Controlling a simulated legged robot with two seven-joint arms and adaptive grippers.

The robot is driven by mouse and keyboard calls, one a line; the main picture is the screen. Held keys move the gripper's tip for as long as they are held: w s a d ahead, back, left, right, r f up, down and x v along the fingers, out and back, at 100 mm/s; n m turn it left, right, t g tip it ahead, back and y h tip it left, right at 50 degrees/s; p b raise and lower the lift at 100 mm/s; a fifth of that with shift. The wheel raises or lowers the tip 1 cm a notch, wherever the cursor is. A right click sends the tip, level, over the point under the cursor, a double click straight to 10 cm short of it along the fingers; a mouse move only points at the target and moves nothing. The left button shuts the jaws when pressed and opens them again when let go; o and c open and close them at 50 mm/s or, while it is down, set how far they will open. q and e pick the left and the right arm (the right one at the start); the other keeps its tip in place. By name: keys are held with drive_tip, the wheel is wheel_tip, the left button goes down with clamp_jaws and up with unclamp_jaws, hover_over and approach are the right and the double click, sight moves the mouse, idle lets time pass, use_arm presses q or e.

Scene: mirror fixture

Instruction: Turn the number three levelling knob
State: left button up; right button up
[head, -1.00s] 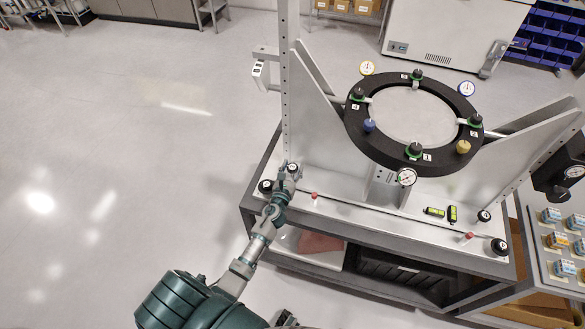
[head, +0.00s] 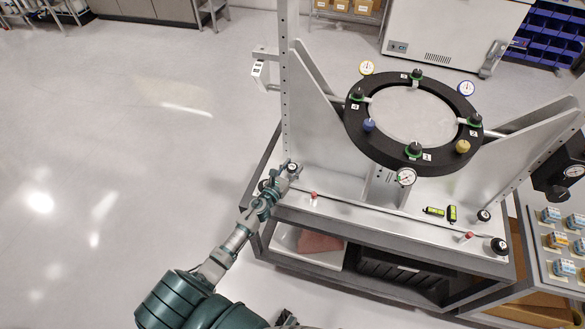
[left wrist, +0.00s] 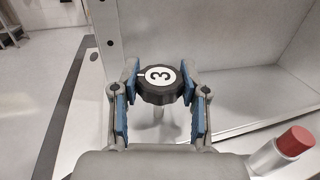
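The number three levelling knob (left wrist: 159,84) is black and ribbed with a white top marked 3. It stands on a thin post, and its white top also shows at the fixture's left front corner in the head view (head: 292,167). My left gripper (left wrist: 160,82) has a blue-padded finger on either side of the knob, and the pads appear to touch its rim. In the head view my left gripper (head: 284,174) reaches the knob from the lower left.
A red-capped post (left wrist: 293,142) stands close to the right of my left gripper. The black mirror ring (head: 365,151), with numbered clamps and dial gauges, stands behind. Small yellow-green levels (head: 434,211) lie on the base plate. The floor at left is clear.

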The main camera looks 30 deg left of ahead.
use_arm(q)
drive_tip(key=o, duration=0.4)
drive_tip(key=shift+c, duration=0.2)
drive_tip(key=s, duration=1.2)
drive_tip(key=shift+a, duration=0.2)
